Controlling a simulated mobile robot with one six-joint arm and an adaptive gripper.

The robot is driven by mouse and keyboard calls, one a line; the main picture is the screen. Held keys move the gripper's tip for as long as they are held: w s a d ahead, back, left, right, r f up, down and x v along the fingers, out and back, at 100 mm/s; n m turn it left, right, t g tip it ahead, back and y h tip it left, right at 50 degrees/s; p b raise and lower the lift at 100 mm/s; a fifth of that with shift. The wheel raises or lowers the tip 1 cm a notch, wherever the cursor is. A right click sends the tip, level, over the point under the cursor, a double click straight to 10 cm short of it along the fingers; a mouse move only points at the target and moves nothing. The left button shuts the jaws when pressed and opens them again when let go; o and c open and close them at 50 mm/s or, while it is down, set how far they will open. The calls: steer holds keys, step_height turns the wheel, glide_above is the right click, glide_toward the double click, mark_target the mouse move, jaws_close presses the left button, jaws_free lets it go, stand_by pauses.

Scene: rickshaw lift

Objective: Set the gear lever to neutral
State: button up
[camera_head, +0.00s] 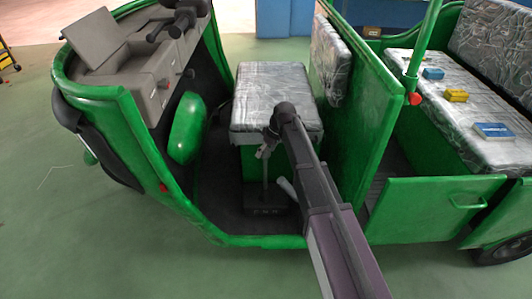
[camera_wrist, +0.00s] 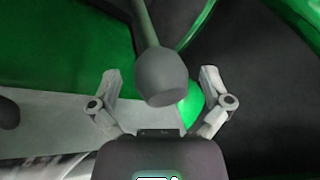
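The gear lever (camera_head: 264,182) stands on a dark base box on the floor of the green rickshaw, in front of the silver seat. The lever's dark round knob (camera_wrist: 162,77) and thin shaft show in the wrist view. My gripper (camera_head: 265,150) is at the top of the lever and hides the knob in the head view. In the wrist view my gripper (camera_wrist: 161,88) is open, with one finger on each side of the knob and visible gaps. Whether the lever is in neutral cannot be told.
A pale handle (camera_head: 287,187) stands close right of the lever. The driver's seat (camera_head: 270,88) is behind it, and a green partition (camera_head: 365,110) rises to the right. Small boxes, one yellow (camera_head: 456,95), lie on the rear bench (camera_head: 480,150). The dashboard (camera_head: 140,65) is at left.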

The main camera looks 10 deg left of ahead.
stand_by(0.4)
steer(key=s+d+f+m+h, duration=0.15)
steer(key=s+d+m, duration=0.45)
steer(key=s+d, duration=0.7)
steer(key=s+d+m+h, duration=0.3)
steer(key=s+d+m, duration=0.35)
steer(key=d, duration=1.15)
step_height(320, 180, up, 29)
steer(key=n+p, duration=0.1)
steer(key=p, duration=2.7)
steer(key=shift+s+d+t+p, duration=0.25)
steer(key=shift+s+t+p, duration=0.1)
steer(key=shift+s+t, duration=0.1)
steer(key=shift+y, duration=0.25)
steer(key=shift+a, duration=0.1)
